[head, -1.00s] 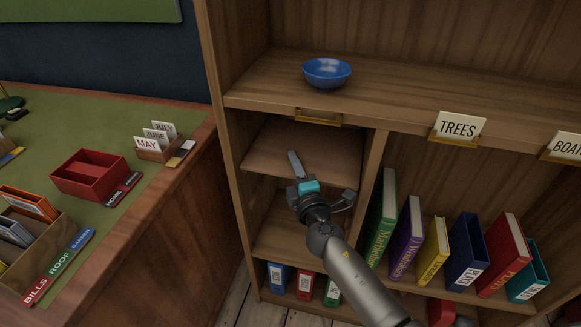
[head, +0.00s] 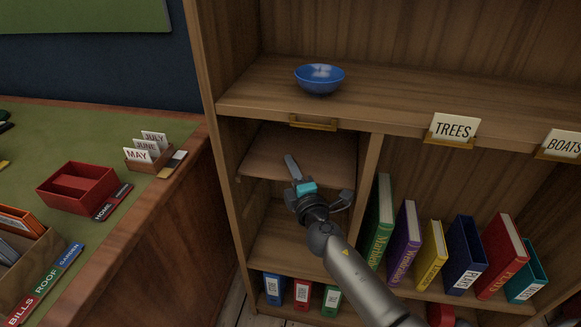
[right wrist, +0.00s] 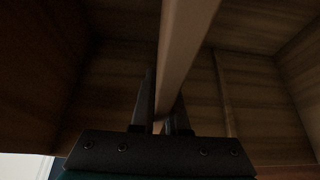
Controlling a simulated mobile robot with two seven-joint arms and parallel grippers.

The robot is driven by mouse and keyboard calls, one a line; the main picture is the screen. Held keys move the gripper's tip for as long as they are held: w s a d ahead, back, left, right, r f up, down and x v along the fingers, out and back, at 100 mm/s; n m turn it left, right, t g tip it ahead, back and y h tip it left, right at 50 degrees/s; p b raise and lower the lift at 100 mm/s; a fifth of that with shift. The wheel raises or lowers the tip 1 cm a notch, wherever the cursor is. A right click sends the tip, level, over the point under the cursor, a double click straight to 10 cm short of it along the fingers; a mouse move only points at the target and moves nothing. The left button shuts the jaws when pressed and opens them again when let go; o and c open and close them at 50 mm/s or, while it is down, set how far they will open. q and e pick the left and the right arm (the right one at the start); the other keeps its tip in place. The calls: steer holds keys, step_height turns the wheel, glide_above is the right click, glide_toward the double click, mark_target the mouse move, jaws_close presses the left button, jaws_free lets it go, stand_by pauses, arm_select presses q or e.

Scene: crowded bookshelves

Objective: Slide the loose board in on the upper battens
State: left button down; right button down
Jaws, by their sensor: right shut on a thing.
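The loose board (head: 332,156) is a plain brown wooden panel in the upper part of the left cubby, below the brass label holder. It looks close to level, with its front edge near the cubby's opening. My right gripper (head: 303,184) is at the board's front edge, shut on it. In the right wrist view the board (right wrist: 186,45) runs edge-on away between the fingers of my right gripper (right wrist: 162,120). The battens are hidden or too dark to tell, so I cannot see whether the board rests on them. My left gripper is out of view.
The bookcase side (head: 211,130) and a divider (head: 367,190) flank the cubby. A blue bowl (head: 319,78) stands on the shelf above. Leaning books (head: 407,233) fill the right bay, and several binders (head: 302,290) stand below. A desk (head: 185,215) is at the left.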

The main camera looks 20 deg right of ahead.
mark_target(287, 175)
steer(key=shift+f, duration=0.1)
stand_by(0.3)
steer(key=c, duration=0.8)
jaws_free()
steer(key=shift+c, duration=0.2)
steer(key=shift+f, duration=0.1)
steer(key=shift+s+a, duration=0.1)
steer(key=shift+s+a, duration=0.45)
steer(key=shift+s, duration=0.2)
steer(key=shift+s+a, duration=0.45)
steer(key=shift+s, duration=0.2)
steer(key=shift+s+a, duration=0.5)
steer(key=shift+s, duration=0.3)
steer(key=shift+s+a, duration=0.55)
steer(key=shift+s, duration=0.2)
steer(key=shift+s+a, duration=0.5)
steer(key=shift+s, duration=0.3)
